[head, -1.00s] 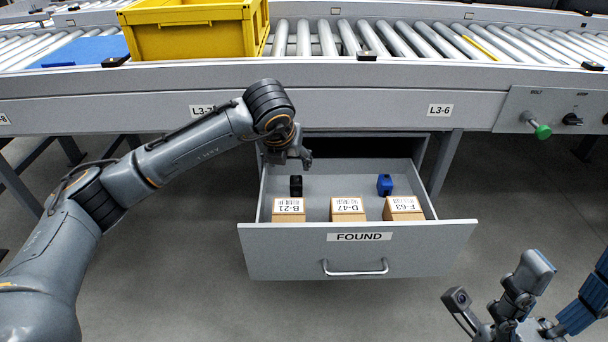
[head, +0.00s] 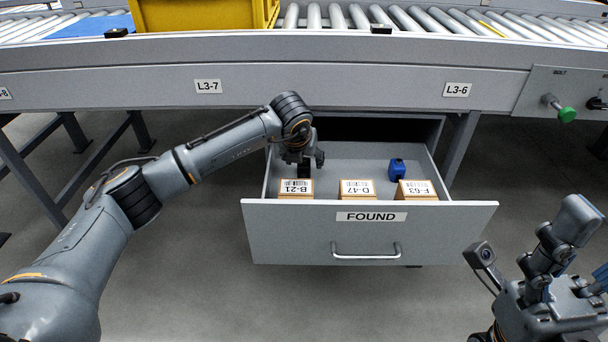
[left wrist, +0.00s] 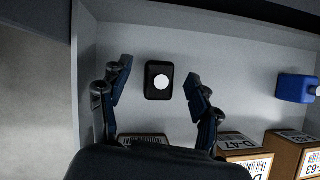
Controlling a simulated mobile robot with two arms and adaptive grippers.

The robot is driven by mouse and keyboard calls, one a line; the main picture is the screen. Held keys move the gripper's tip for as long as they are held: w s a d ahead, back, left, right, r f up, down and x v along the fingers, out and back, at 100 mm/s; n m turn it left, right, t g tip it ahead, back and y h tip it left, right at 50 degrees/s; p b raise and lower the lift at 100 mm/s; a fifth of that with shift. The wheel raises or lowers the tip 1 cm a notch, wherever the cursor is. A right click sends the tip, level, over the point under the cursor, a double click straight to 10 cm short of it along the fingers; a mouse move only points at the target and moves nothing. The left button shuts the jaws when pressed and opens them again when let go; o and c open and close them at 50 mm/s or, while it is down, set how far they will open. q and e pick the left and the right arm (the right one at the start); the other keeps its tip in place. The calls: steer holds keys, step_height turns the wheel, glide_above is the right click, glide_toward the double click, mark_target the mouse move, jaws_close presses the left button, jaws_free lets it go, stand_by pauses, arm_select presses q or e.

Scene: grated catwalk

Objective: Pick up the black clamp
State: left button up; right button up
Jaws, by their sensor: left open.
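The black clamp (left wrist: 159,80) lies in the drawer and has a round white spot on top in the left wrist view. There it sits between the two fingers of my left gripper (left wrist: 157,92), apart from both. In the head view my left gripper (head: 303,159) is open low over the drawer's back left. The clamp (head: 304,170) shows there only as a dark patch, partly hidden by the gripper and close behind box B-21. My right gripper (head: 566,228) is at the lower right, away from the drawer; its finger opening is unclear.
The open FOUND drawer (head: 370,240) also holds box B-21 (head: 296,188), box D-47 (head: 357,189), box F-63 (head: 416,189) and a blue object (head: 397,170). The conveyor frame (head: 340,95) overhangs the drawer's back. A yellow crate (head: 205,14) stands on the rollers.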

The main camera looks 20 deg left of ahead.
arm_select(q)
steer(key=shift+w+f, duration=0.15)
steer(key=shift+f, duration=0.1)
jaws_close()
steer(key=shift+r, duration=0.15)
